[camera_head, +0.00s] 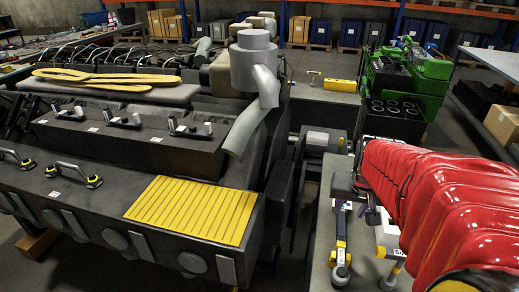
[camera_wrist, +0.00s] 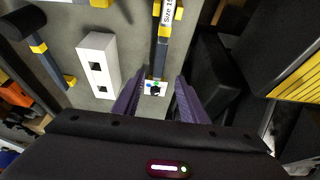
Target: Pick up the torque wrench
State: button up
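A long tool with a dark shaft, yellow bands and a "Size" label (camera_wrist: 161,45) lies on a grey surface in the wrist view; it appears to be a torque wrench. In the head view a matching tool (camera_head: 341,245) lies left of my red-sleeved arm.
A white block with square holes (camera_wrist: 97,65) lies between the two tools. The dark engine with a yellow ribbed plate (camera_head: 195,209) stands left of the bench. A yellow box (camera_head: 340,85) and a green machine (camera_head: 420,72) are further back.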

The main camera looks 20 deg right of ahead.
aim_at(342, 223)
jog(key=shift+x, duration=4.35)
jog(key=shift+s, duration=0.1)
jog(key=shift+x, duration=2.6)
jog(key=shift+s, duration=0.1)
jog(key=shift+c, duration=0.4)
grip_shut()
